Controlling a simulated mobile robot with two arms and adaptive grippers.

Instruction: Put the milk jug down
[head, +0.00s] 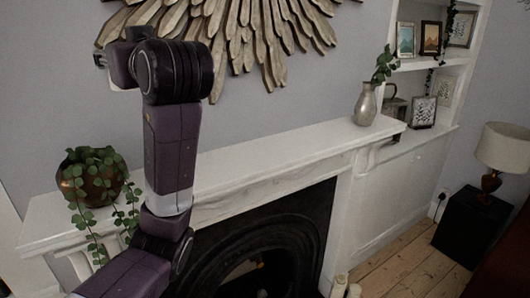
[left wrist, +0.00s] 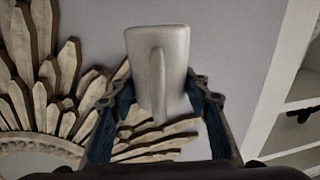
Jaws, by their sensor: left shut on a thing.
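The milk jug (left wrist: 178,48) is plain off-white with a raised handle along the side facing the camera. It shows in the left wrist view, between the blue-grey fingers of my left gripper (left wrist: 158,98). The gripper is shut on it, and the jug stands out beyond the fingertips. Nothing is seen under the jug there; a wall and sunburst ornament lie behind it. The head view shows my left arm before the mantelpiece, but not the jug or the left fingers. My right gripper is in neither view.
The white mantelpiece (head: 262,152) has a bare middle. A copper pot (head: 97,187) with a trailing plant stands at its left end, a metal vase (head: 365,104) at its right. The sunburst ornament (head: 270,35) hangs above. Shelves and a lamp (head: 503,150) are at right.

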